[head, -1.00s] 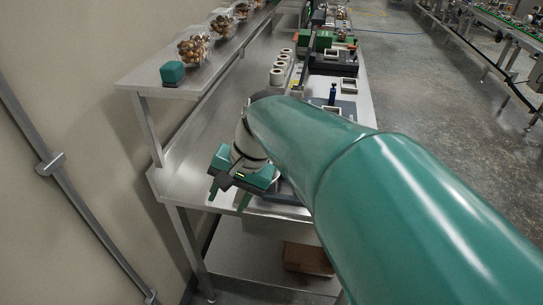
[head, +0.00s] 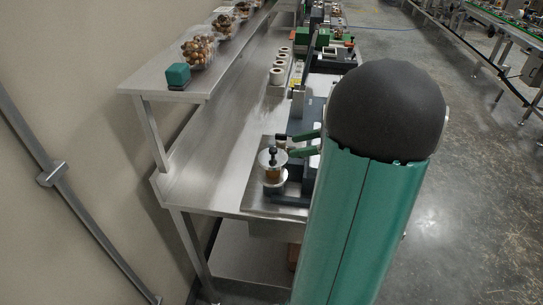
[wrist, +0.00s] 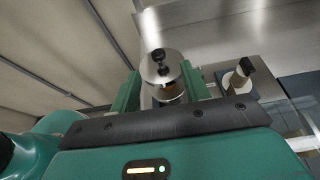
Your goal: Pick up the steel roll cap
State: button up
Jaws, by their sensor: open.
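The steel roll cap (head: 270,160) is a round shiny disc with a black knob on top. It sits on a brownish roll (head: 273,174) above a lower steel disc, at the near end of the bench. In the wrist view the cap (wrist: 153,70) shows between my two green fingers, with the roll below it. My gripper (head: 291,146) is open, its fingers reaching in from the right towards the cap. In the wrist view the open gripper (wrist: 160,72) has a finger on either side; contact cannot be told. My arm hides the gripper's body in the head view.
A dark-handled post (wrist: 240,75) stands close to the right finger. The steel bench (head: 215,155) is clear left of the cap. White rolls (head: 277,76) stand farther back. A shelf (head: 165,78) with a green block (head: 177,75) and filled clear trays (head: 199,50) overhangs the left side.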

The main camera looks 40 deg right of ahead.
aim_at(273, 149)
jog(key=x, duration=0.4)
jog(key=shift+r+x, duration=0.1)
jog(key=shift+x, duration=1.3)
jog(key=shift+r+x, duration=0.15)
jog(key=shift+x, duration=1.2)
jog(key=shift+a, duration=0.2)
grip_shut()
